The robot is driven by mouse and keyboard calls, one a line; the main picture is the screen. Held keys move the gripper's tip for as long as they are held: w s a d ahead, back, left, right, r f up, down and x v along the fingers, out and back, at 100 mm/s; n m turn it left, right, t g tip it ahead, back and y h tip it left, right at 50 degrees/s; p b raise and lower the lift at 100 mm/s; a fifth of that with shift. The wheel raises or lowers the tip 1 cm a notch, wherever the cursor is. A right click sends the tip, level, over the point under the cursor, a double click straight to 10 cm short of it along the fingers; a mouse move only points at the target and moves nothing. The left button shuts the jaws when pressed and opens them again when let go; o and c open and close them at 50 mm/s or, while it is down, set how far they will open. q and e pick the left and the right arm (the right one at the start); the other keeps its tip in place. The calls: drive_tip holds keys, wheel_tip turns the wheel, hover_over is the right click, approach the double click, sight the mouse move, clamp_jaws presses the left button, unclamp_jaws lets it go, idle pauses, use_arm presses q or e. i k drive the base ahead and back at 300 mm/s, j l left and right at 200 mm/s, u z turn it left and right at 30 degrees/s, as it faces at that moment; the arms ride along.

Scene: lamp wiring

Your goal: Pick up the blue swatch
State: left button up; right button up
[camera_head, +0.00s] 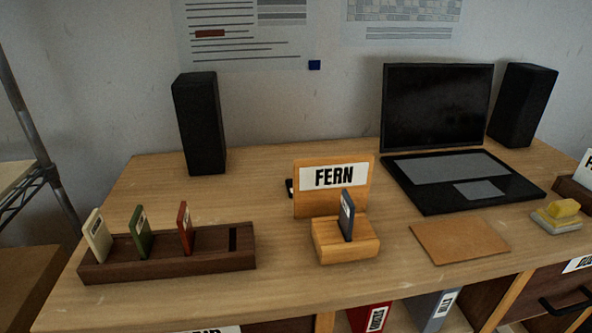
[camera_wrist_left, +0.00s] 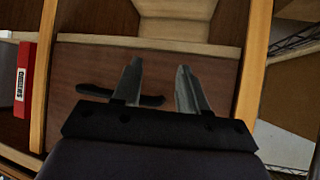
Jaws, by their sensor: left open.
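A slim blue-grey swatch (camera_head: 347,215) with a white label stands upright in a slot of the light wooden block (camera_head: 330,252), in front of the FERN sign (camera_head: 300,203). A dark wooden rack (camera_head: 110,268) at the left holds a cream swatch (camera_head: 97,236), a green swatch (camera_head: 140,232) and a red swatch (camera_head: 185,229). The slot at its right end is empty. My left gripper (camera_wrist_left: 159,68) is open and empty in the left wrist view, facing a brown drawer front; no swatch shows there. Neither gripper shows in the head view.
A laptop (camera_head: 438,108), two black speakers (camera_head: 200,125) and a brown flat pad (camera_head: 459,240) are on the desk. A red binder (camera_head: 370,318) stands below the desktop. The drawer handle (camera_wrist_left: 90,90) is close to my left fingers.

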sight(347, 208)
drive_tip(key=j+z, duration=0.2)
drive_tip(key=j, duration=0.25)
drive_tip(key=k+j+z, duration=0.2)
drive_tip(key=j, duration=0.2)
drive_tip(key=j+z, duration=0.25)
drive_tip(key=j, duration=0.15)
drive_tip(key=j+z, duration=0.2)
drive_tip(key=k+l, duration=0.05)
drive_tip(key=l, duration=0.05)
